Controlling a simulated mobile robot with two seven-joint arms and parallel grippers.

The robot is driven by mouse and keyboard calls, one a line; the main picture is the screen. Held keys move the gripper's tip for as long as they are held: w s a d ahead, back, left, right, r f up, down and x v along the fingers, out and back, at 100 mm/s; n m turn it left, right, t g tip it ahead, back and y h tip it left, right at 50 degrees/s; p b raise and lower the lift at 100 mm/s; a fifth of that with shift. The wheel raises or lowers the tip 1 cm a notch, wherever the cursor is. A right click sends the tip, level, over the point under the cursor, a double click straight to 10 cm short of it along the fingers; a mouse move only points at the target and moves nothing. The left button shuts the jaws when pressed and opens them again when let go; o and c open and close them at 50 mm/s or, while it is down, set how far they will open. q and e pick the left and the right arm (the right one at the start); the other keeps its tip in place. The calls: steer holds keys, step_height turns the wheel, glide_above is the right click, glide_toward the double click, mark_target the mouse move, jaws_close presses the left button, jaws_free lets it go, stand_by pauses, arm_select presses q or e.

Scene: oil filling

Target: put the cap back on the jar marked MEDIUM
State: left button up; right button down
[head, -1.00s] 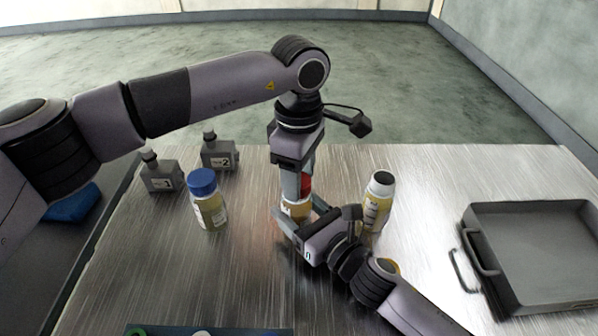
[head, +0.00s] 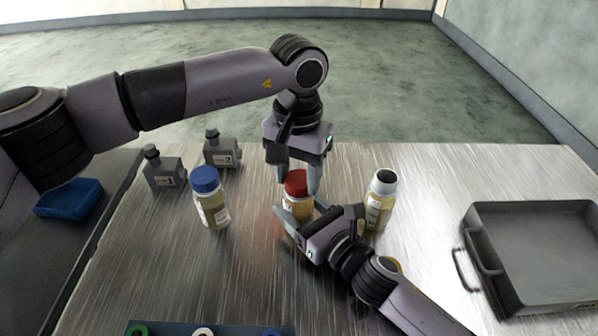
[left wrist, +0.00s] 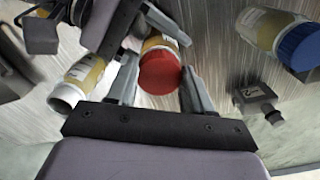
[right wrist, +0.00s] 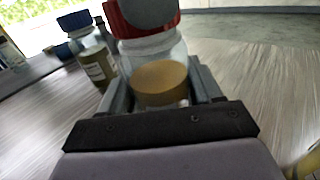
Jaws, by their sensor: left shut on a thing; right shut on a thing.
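A jar (head: 297,208) with yellowish contents stands mid-table; its label is mostly hidden and I cannot read it. A red cap (head: 296,183) sits on its mouth; how tight it is I cannot tell. My left gripper (head: 297,180) points down from above, its fingers shut on the red cap, as the left wrist view also shows (left wrist: 160,75). My right gripper (head: 302,212) comes from the front right and is shut on the jar's body, whose clear wall and amber contents show in the right wrist view (right wrist: 162,80).
An uncapped jar (head: 379,205) stands close on the right, a blue-capped jar (head: 210,208) on the left. Two grey canisters (head: 163,173) (head: 221,150) are at the back left. A dark tray (head: 475,255) lies at right, a blue rack (head: 170,328) with rings at the front edge.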

arm_select(q)
steer(key=m, duration=0.4)
steer(key=o, duration=1)
steer(key=shift+r, duration=0.1)
steer(key=shift+r, duration=2.2)
steer(key=shift+c, duration=0.3)
